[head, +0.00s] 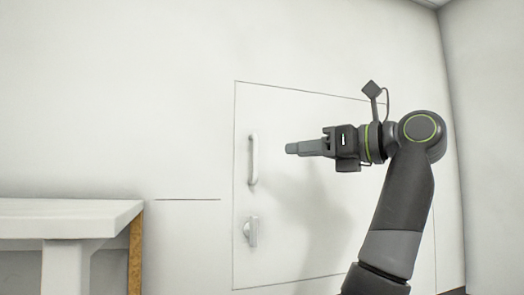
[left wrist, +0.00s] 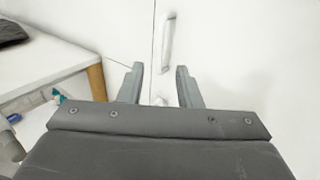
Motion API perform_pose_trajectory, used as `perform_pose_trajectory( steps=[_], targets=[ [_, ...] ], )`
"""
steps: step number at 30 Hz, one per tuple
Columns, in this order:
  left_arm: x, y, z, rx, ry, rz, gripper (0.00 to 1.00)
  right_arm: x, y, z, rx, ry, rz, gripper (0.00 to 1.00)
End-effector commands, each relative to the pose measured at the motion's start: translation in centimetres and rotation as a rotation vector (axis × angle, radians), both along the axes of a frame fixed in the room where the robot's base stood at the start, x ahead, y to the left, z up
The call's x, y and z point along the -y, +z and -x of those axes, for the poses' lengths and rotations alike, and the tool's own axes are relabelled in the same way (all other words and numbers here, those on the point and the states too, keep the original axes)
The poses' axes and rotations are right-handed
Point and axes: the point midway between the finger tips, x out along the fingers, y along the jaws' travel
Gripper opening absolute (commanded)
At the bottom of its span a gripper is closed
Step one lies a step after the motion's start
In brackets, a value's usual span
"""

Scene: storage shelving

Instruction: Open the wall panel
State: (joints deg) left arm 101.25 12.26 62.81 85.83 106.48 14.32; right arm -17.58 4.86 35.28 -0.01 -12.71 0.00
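The white wall panel (head: 290,112) is a rectangle outlined by thin dark seams and looks flush with the wall. A vertical white handle (head: 253,159) is near its left edge, with a small latch or knob (head: 250,232) below it. My left gripper (head: 292,148) is in front of the panel, to the right of the handle, pointing left, and does not appear to touch it. In the left wrist view its two fingers (left wrist: 158,75) are spread apart with nothing held. The handle (left wrist: 168,43) shows beyond them, near the right finger. My right gripper is out of view.
A white table (head: 70,215) with a wooden side stands at the lower left. Its lower shelf holds small items (left wrist: 58,98), and a dark object (left wrist: 12,32) lies on top. A side wall (head: 490,140) is at the right.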

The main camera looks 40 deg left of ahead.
Motion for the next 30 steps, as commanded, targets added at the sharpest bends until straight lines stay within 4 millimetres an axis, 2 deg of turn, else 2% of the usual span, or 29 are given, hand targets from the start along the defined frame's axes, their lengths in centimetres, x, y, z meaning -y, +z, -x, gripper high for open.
perform_pose_trajectory(
  steps=[1,6,13,18,27,30],
  targets=[
    [-1.3,0.2,0.2,0.001,0.005,0.000,0.31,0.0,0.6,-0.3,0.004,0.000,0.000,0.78],
    [-5.0,0.3,0.6,0.000,0.004,-0.002,0.31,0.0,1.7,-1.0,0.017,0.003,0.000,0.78],
    [-8.6,0.3,1.0,0.000,0.004,-0.001,0.31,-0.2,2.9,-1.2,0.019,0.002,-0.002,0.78],
    [-9.8,0.1,1.2,0.000,0.001,-0.002,0.31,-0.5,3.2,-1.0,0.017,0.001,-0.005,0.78],
    [-10.0,0.0,1.2,0.000,0.000,-0.002,0.31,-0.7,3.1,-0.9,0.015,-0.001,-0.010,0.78],
    [-10.0,0.0,1.2,0.000,0.000,-0.001,0.20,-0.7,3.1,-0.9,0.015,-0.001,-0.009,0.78]
  ],
)
